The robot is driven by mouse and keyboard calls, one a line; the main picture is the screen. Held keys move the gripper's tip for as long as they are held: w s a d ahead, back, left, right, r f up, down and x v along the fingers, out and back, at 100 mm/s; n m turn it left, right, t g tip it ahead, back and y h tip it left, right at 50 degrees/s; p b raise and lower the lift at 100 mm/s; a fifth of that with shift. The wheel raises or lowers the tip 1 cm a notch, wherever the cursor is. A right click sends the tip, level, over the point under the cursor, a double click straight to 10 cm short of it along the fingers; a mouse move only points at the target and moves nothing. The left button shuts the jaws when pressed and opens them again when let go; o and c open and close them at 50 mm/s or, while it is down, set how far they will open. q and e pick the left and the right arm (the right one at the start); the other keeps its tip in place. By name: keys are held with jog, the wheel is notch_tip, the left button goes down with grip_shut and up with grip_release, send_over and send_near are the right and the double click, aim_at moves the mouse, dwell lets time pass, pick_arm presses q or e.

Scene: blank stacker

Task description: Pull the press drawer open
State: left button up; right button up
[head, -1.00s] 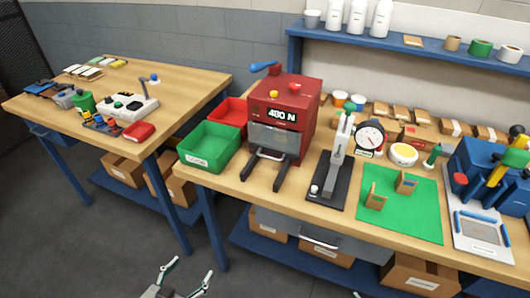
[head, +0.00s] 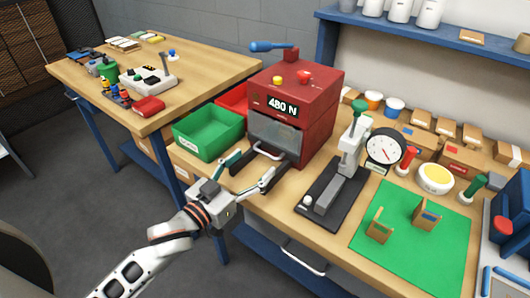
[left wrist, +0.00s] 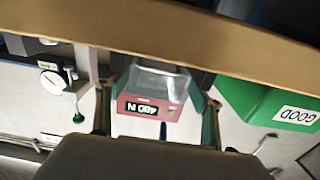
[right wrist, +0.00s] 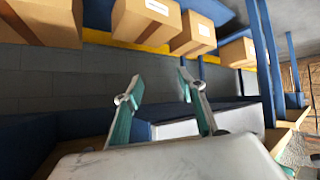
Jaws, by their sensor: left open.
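The red press (head: 320,100) stands on the workbench with a "480 N" display and a blue lever on top. Its front has a clear window (head: 272,133), with the drawer's pale bar handle (head: 268,151) low in front. The drawer looks shut, though the gripper partly hides this area. My left gripper (head: 250,168) is open and empty just in front of the handle; contact cannot be told. In the left wrist view the press (left wrist: 150,105) appears upside down between the spread fingers. My right gripper (right wrist: 156,88) is open and empty in its wrist view, low near boxes.
A green bin (head: 208,135) and a red bin (head: 233,98) sit left of the press. A lever tool on a black base (head: 330,190) and a dial gauge (head: 384,147) stand to its right. A green mat (head: 400,250) lies farther right. Cardboard boxes (right wrist: 145,20) are below the bench.

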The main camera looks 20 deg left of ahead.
aim_at(265, 154)
pick_arm(q)
jog(key=shift+x, duration=3.05)
pick_arm(e)
jog(key=shift+w+d+r, duration=0.1)
jog(key=shift+w+d, duration=0.15)
pick_arm(q)
jog(key=shift+f, duration=0.1)
